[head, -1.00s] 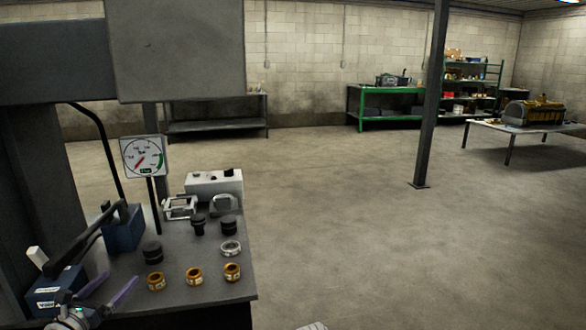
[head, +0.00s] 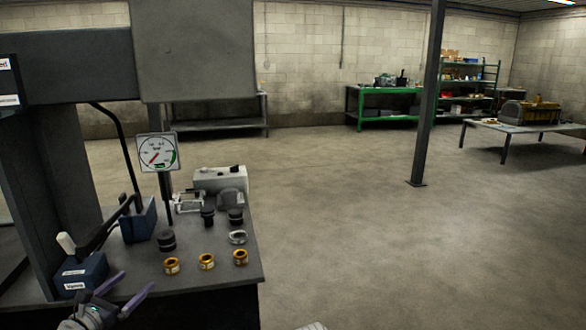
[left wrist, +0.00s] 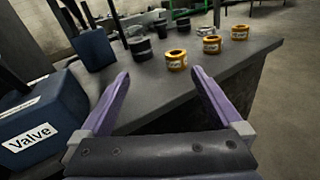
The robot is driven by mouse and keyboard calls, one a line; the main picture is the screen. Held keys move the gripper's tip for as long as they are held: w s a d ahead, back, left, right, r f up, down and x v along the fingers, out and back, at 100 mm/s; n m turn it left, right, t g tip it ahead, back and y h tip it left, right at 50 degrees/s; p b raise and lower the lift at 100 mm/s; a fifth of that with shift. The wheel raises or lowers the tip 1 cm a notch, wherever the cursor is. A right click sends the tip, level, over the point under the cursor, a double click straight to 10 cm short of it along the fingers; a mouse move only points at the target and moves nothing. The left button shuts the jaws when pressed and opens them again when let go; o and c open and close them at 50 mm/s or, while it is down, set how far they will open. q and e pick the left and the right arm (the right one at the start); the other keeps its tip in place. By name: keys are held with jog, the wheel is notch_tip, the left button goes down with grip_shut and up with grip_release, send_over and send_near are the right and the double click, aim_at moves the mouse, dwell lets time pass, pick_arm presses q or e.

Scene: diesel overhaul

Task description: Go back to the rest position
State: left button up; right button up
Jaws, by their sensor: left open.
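My left gripper (head: 124,288) is at the lower left of the head view, by the near edge of the dark bench (head: 215,272). In the left wrist view its two purple fingers (left wrist: 160,88) are spread apart with nothing between them. Beyond the fingertips, on the bench, stand several brass rings, one of them nearest the fingers (left wrist: 176,60); they also show in the head view (head: 206,261). A blue block labelled Valve (left wrist: 42,112) lies to the left of the fingers. My right gripper does not show.
A pressure gauge (head: 157,152) stands above the bench, with black cylindrical parts (head: 167,240) and a white box (head: 220,180) below it. A dark post (head: 428,100) rises from the floor. A green workbench (head: 384,103) and a table with an engine (head: 500,127) are farther off. The middle floor is clear.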

pick_arm(q)
jog(key=s+d+f+m+g+h+p, duration=0.15)
jog(key=d+m+g+p, duration=0.35)
jog(key=d+m, duration=0.5)
jog(key=s+d+m+g+h+p, duration=0.15)
jog(key=d+m+g+p, duration=0.45)
jog(key=d, duration=0.9)
jog(key=s+d+r+m+g+y+p, duration=0.1)
jog(key=s+d+m+g+y+p, duration=0.2)
jog(key=m, duration=0.6)
jog(key=s+d+r+m+g+y+p, duration=0.2)
jog(key=s+d+m+y+p, duration=0.3)
jog(key=s+m, duration=0.5)
jog(key=shift+d+m+g+y+p, duration=0.35)
jog(key=shift+d+p, duration=0.55)
jog(key=shift+p, duration=0.4)
jog(key=shift+s, duration=0.1)
